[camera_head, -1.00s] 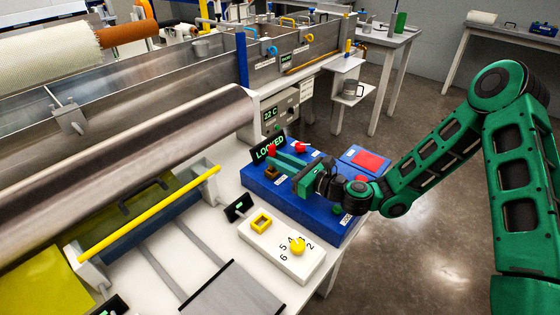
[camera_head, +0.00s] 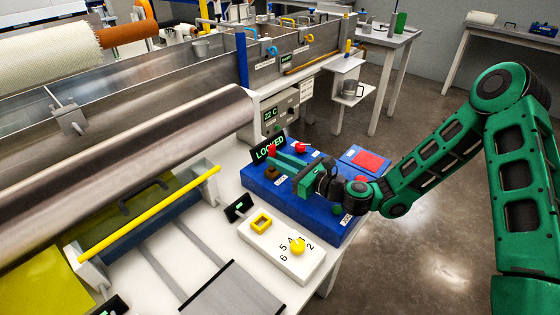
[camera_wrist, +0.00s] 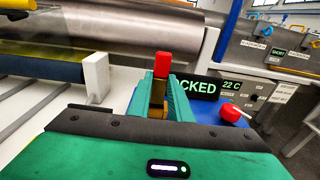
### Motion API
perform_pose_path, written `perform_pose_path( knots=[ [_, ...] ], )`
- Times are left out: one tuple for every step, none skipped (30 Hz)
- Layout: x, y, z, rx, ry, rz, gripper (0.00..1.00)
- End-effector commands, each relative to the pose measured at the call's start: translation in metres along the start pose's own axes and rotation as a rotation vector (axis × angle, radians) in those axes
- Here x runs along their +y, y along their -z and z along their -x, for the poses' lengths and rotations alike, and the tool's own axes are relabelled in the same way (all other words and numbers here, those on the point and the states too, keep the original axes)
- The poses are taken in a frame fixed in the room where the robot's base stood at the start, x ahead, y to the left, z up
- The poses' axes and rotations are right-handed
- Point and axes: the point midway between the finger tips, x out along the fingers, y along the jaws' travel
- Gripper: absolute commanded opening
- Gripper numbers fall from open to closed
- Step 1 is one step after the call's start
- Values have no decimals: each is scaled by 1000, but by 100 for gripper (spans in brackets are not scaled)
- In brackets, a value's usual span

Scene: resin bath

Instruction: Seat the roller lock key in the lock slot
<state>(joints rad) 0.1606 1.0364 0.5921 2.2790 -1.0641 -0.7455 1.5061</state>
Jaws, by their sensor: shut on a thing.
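The key has a red top (camera_head: 271,150) and stands upright at the tips of my gripper (camera_head: 280,157) in the head view. In the wrist view its red top (camera_wrist: 161,66) rises between the two green fingers of my gripper (camera_wrist: 162,92), and a brass-coloured part (camera_wrist: 158,107) shows below. My gripper is shut on the key, over the blue block (camera_head: 256,184). A dark brown square socket (camera_head: 271,172) is on the block, left of the fingers; I cannot tell if it is the lock slot. The key's lower end is hidden. A sign (camera_head: 269,149) behind reads LOCKED.
A red knob (camera_head: 300,147) stands on the blue block, right of the key. A white panel (camera_head: 282,250) with a yellow dial and yellow square frame lies in front. The large steel roller (camera_head: 140,145) runs along the left. Open floor lies to the right.

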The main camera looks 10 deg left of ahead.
Motion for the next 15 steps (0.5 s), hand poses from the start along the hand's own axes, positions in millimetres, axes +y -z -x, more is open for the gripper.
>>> perform_pose_path(
  knots=[
    [0, 0, 0, 0, 0, 0, 0],
    [0, 0, 0, 0, 0, 0, 0],
    [0, 0, 0, 0, 0, 0, 0],
    [0, 0, 0, 0, 0, 0, 0],
    [0, 1, 0, 0, 0, 0, 0],
    [0, 1, 0, 0, 0, 0, 0],
    [0, 2, 0, 0, 0, 0, 0],
    [0, 2, 0, 0, 0, 0, 0],
    [0, 3, 0, 0, 0, 0, 0],
    [0, 4, 0, 0, 0, 0, 0],
    [0, 4, 0, 0, 0, 0, 0],
    [0, 5, 0, 0, 0, -1, 0],
    [0, 6, -1, 0, 0, -1, 0],
    [0, 7, -1, 0, 0, -1, 0],
    [0, 8, -1, 0, 0, -1, 0]
  ],
)
